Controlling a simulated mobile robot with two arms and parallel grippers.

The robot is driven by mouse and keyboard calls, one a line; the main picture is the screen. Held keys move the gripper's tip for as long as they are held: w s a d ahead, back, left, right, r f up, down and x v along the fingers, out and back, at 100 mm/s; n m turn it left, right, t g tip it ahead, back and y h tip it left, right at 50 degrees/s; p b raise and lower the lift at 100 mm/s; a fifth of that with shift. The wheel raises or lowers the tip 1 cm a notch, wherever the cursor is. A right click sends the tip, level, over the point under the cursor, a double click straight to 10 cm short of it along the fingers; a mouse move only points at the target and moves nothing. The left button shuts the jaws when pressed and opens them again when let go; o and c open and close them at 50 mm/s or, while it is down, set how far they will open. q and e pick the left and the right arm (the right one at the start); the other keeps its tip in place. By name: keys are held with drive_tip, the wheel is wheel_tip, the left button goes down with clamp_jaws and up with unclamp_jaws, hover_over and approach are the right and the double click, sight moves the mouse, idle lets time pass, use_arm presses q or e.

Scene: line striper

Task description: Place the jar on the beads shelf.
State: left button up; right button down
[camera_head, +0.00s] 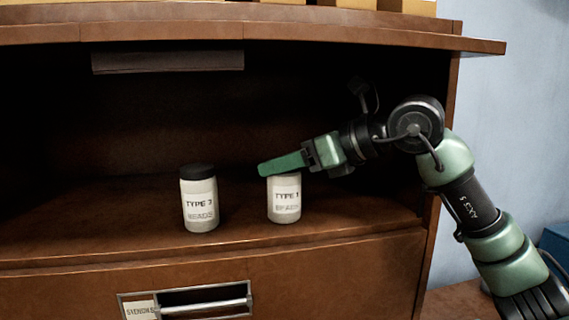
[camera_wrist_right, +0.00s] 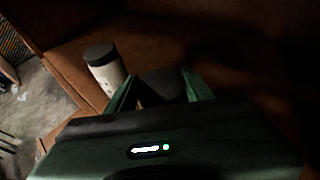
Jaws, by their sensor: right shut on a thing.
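A white jar (camera_head: 285,200) labelled "TYPE 1 BEADS" stands upright on the brown wooden shelf (camera_head: 345,222), near its front edge. My right gripper (camera_head: 284,166) is over its top and shut on it. In the right wrist view the dark lid (camera_wrist_right: 163,84) sits between the green fingers of the gripper (camera_wrist_right: 160,90). A second white jar (camera_head: 200,205) with a black lid, labelled "TYPE 3 BEADS", stands upright to the left on the same shelf. It also shows in the right wrist view (camera_wrist_right: 105,70). My left gripper is out of view.
A drawer with a metal handle (camera_head: 205,304) is below the shelf. An overhanging top board (camera_head: 350,37) runs above, with a dark strip (camera_head: 167,62) hanging under it. The cabinet's right side wall is close to my right arm. Shelf room is free left of the jars.

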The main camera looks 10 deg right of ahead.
drive_tip(key=shift+a+f, duration=0.1)
drive_tip(key=shift+a, duration=0.15)
drive_tip(key=c, duration=0.8)
unclamp_jaws()
drive_tip(key=shift+w+a+f, duration=0.15)
drive_tip(key=shift+w+a, duration=0.1)
drive_tip(key=shift+a, duration=0.05)
drive_tip(key=shift+o, duration=1.1)
drive_tip(key=shift+w+a, duration=0.15)
drive_tip(key=shift+a, duration=0.05)
drive_tip(key=shift+d, duration=0.3)
drive_tip(key=shift+s+r, duration=0.2)
drive_tip(key=shift+r, duration=0.1)
drive_tip(key=shift+s+d, duration=0.15)
drive_tip(key=shift+d, duration=0.1)
use_arm(q)
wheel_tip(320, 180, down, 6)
drive_tip(key=b, duration=0.6)
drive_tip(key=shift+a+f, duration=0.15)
use_arm(e)
drive_tip(key=s+d+r, duration=0.1)
drive_tip(key=s+d, duration=1)
drive_tip(key=shift+s+r, duration=0.2)
drive_tip(key=shift+r, duration=0.15)
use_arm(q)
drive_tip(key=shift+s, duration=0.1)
use_arm(e)
drive_tip(key=shift+d, duration=0.1)
